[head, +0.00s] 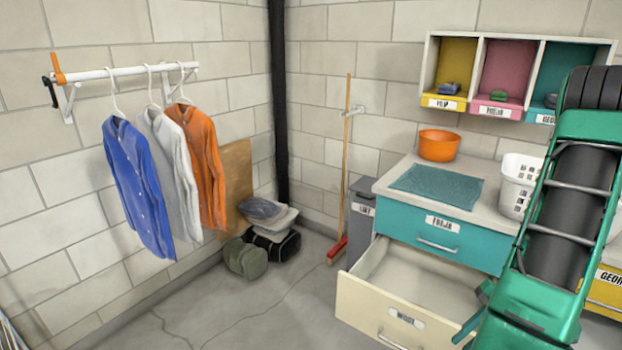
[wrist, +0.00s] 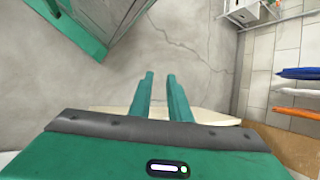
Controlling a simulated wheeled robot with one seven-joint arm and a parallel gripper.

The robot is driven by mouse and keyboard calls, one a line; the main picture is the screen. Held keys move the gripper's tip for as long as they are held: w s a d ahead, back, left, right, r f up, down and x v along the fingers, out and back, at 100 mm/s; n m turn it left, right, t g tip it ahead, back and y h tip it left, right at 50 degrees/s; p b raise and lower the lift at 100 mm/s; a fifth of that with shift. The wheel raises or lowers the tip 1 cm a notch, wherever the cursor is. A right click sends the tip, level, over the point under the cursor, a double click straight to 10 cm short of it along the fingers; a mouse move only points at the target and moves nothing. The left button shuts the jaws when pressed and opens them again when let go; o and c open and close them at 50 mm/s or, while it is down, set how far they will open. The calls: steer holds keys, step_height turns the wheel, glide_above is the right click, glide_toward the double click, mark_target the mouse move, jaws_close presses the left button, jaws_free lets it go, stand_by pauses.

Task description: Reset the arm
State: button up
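My gripper (wrist: 160,76) shows in the wrist view with two green fingers a small gap apart and nothing between them. In the head view my green arm fills the right side and reaches down by the open cream drawer (head: 378,312). A pale edge, seemingly of this drawer, shows behind the fingers in the wrist view (wrist: 215,115). The drawer is pulled out, and the part of its inside that shows is empty. My arm hides its right end. I cannot tell whether my gripper touches it.
A teal drawer (head: 408,232) above is shut. The counter holds an orange bowl (head: 439,146), a teal mat (head: 435,188) and a white basket (head: 516,190) close to my arm. Shirts hang from a rail (head: 125,72) at left. Bags (head: 246,258) lie by the wall. The middle floor is clear.

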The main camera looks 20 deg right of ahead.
steer(key=s+a+r+n+h, duration=0.1)
steer(key=a+r+h, duration=0.1)
steer(key=a+r, duration=0.2)
steer(key=s+a+r+n+g+h, duration=0.1)
steer(key=a+r, duration=0.4)
steer(key=r, duration=0.6)
steer(key=a+r+n+h, duration=0.2)
steer(key=a+r+h, duration=0.1)
steer(key=r, duration=0.4)
steer(key=shift+s+a+r+h, duration=0.3)
steer(key=shift+s+a+r, duration=0.1)
steer(key=shift+a, duration=0.45)
steer(key=shift+w+f+g, duration=0.25)
steer(key=shift+w+g, duration=0.05)
steer(key=shift+w, duration=0.3)
